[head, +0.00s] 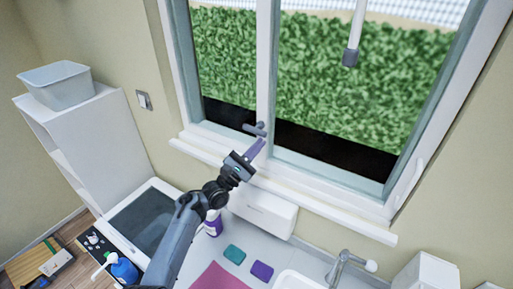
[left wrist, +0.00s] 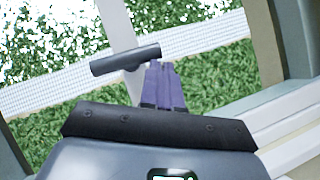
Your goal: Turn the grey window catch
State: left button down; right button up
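The grey window catch (head: 254,129) sits low on the white upright between the two panes. In the left wrist view its bar (left wrist: 122,60) lies across the upright, tilted slightly up to the right. My left gripper (head: 262,141) is just below the catch, pointing up at it. Its purple fingers (left wrist: 161,66) are together with nothing seen between them. Their tips are at the right end of the bar; I cannot tell whether they touch it. My right gripper is not in view.
A white sill (head: 300,193) runs below the window. A pale rod (head: 355,35) hangs before the right pane. Below are a white box (head: 262,210), a purple bottle (head: 213,226), folded cloths (head: 234,254) and a tap (head: 345,263). A shelf unit (head: 95,125) stands left.

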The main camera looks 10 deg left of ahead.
pick_arm(q)
jog(key=shift+s+d+r, duration=0.1)
jog(key=shift+d+r, duration=0.1)
jog(key=shift+d, duration=0.05)
dwell(0.4)
jog(key=shift+f, duration=0.15)
jog(key=s+a+f, duration=0.4)
jog(key=s+f, duration=0.4)
jog(key=f, duration=0.1)
jog(key=shift+f+b, duration=0.2)
jog(key=shift+b, duration=0.2)
jog(key=shift+s+f, duration=0.1)
jog(key=shift+s, duration=0.05)
